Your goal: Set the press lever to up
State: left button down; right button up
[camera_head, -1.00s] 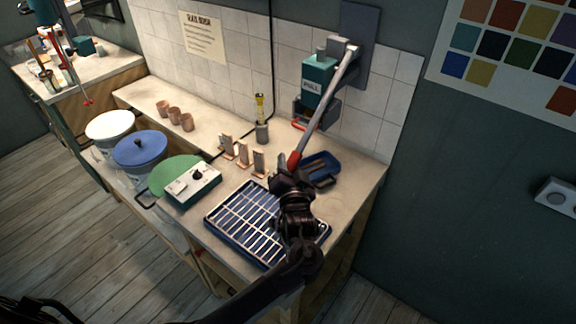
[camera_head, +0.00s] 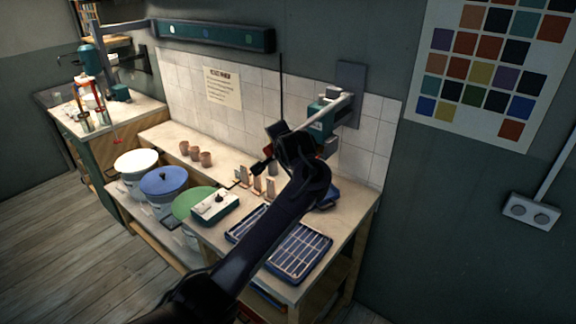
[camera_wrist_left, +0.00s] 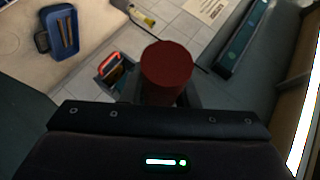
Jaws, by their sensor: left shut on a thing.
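The press is a teal box (camera_head: 324,112) fixed to the tiled wall, partly hidden behind my left gripper (camera_head: 283,143). Its grey lever bar (camera_head: 338,106) runs from the wall plate down and left toward the gripper, at a shallow slope. My left gripper is shut on the lever's red handle, most of which the gripper hides in the head view. In the left wrist view the round red handle end (camera_wrist_left: 167,64) stands up between the fingers (camera_wrist_left: 163,95). My right gripper is not in view.
Below the arm are a blue rack with a metal grid (camera_head: 300,252), a control box (camera_head: 214,205) and several small clay pieces. Lidded buckets (camera_head: 163,181) stand at left. A blue tray (camera_wrist_left: 67,32) shows in the left wrist view.

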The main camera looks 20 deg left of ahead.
pick_arm(q)
notch_tip(320, 180, up, 3)
jog(key=shift+f+m, duration=0.1)
jog(key=shift+m, duration=0.2)
jog(key=shift+r+g, duration=0.5)
jog(key=shift+r, duration=0.55)
jog(key=c, duration=1.4)
grip_release()
jog(key=shift+w, duration=0.1)
jog(key=shift+o, duration=1.4)
jog(key=shift+f, duration=0.2)
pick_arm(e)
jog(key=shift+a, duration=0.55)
pick_arm(q)
jog(key=shift+d, duration=0.1)
